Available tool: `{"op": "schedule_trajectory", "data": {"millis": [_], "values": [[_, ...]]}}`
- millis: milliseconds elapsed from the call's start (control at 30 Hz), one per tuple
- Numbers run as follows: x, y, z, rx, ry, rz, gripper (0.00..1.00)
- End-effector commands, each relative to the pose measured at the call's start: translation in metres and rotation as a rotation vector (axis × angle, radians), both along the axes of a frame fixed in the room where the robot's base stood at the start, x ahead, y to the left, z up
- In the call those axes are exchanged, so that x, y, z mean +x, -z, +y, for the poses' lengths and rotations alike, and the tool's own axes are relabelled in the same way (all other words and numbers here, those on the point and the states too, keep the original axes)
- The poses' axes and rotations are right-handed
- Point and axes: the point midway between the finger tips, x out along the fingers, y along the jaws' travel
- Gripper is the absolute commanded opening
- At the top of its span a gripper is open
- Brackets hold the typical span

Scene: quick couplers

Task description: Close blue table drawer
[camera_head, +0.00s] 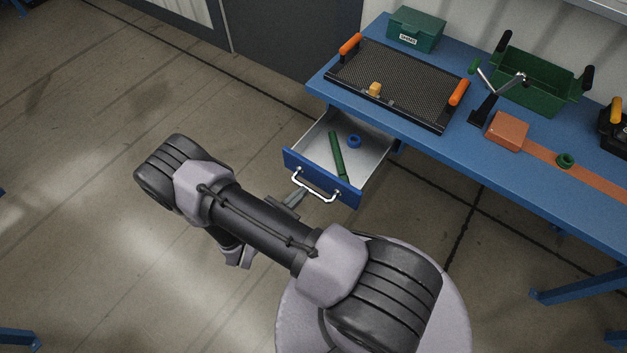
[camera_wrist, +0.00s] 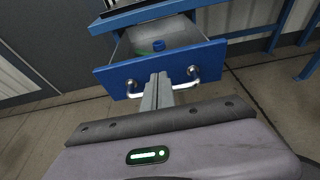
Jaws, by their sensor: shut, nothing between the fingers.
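The blue table drawer (camera_head: 351,194) stands pulled out from under the blue table (camera_head: 470,160) in the head view. It has a silver bar handle (camera_head: 315,190) on its front. A green rod (camera_head: 337,157) and a blue ring (camera_head: 354,141) lie inside it. In the wrist view the blue drawer front (camera_wrist: 112,76) faces me, with the handle (camera_wrist: 190,83) at its middle. My gripper (camera_wrist: 159,78) is shut and empty, its fingertips in front of the drawer at the handle. I cannot tell whether they touch it. In the head view my gripper (camera_head: 298,196) is partly hidden by my arm.
On the table are a black mesh tray (camera_head: 400,80) with orange handles, a green box (camera_head: 416,30), a green bin (camera_head: 540,82) and an orange block (camera_head: 507,131). The floor left of the drawer is clear. Blue table legs (camera_head: 575,288) stand at right.

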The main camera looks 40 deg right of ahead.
Motion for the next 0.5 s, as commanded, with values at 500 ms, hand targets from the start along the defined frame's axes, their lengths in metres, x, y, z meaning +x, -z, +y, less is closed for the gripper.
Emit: {"op": "schedule_trajectory", "data": {"millis": [500], "values": [[0.024,0.011,-0.068,0.001,0.001,0.001,0.00]]}}
